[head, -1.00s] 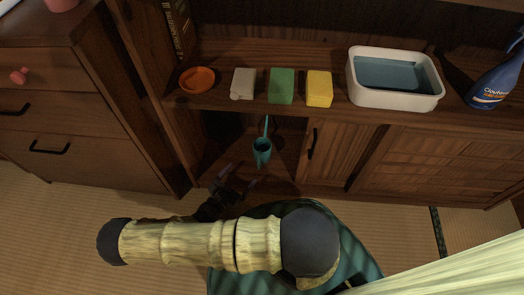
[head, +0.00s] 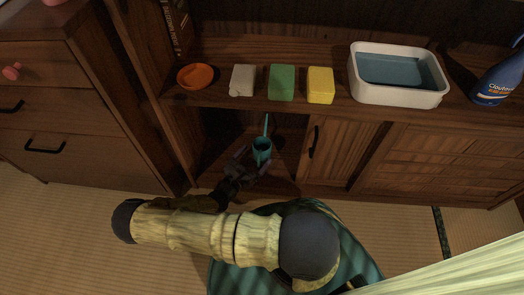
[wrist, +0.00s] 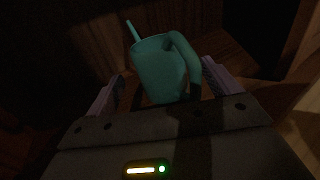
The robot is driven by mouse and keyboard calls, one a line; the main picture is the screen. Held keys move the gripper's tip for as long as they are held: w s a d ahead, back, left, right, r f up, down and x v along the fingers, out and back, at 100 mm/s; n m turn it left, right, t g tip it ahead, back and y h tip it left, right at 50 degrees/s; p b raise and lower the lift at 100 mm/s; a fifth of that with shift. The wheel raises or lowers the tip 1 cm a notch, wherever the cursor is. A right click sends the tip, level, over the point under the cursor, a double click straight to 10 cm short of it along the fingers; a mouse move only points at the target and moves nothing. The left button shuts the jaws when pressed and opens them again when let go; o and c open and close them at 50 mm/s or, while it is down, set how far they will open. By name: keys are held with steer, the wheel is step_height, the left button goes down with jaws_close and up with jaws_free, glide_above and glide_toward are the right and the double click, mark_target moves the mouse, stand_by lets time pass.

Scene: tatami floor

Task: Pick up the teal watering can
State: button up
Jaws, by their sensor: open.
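The teal watering can (head: 262,146) stands upright in the open lower compartment of the wooden cabinet. Its thin spout points to the back. In the wrist view the can (wrist: 158,72) sits between my gripper's two fingers, with its curved handle on the near right side. My gripper (head: 252,166) is open at the front of the compartment, with its fingers on either side of the can's near part. In the wrist view the fingers of my gripper (wrist: 158,90) are spread, and I cannot tell whether either touches the can.
The shelf above holds an orange dish (head: 196,76), a white block (head: 243,80), a green sponge (head: 282,82), a yellow sponge (head: 320,85), a white basin (head: 441,98) and a blue spray bottle (head: 496,80). A cabinet door (head: 338,155) closes the space right of the compartment.

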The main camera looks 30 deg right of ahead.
mark_target(256, 155)
steer(key=shift+x, duration=1.55)
steer(key=shift+f, duration=0.1)
steer(key=c, duration=1.2)
step_height(256, 155, up, 10)
steer(key=p, duration=0.7)
steer(key=shift+p, duration=0.4)
steer(key=shift+a, duration=0.1)
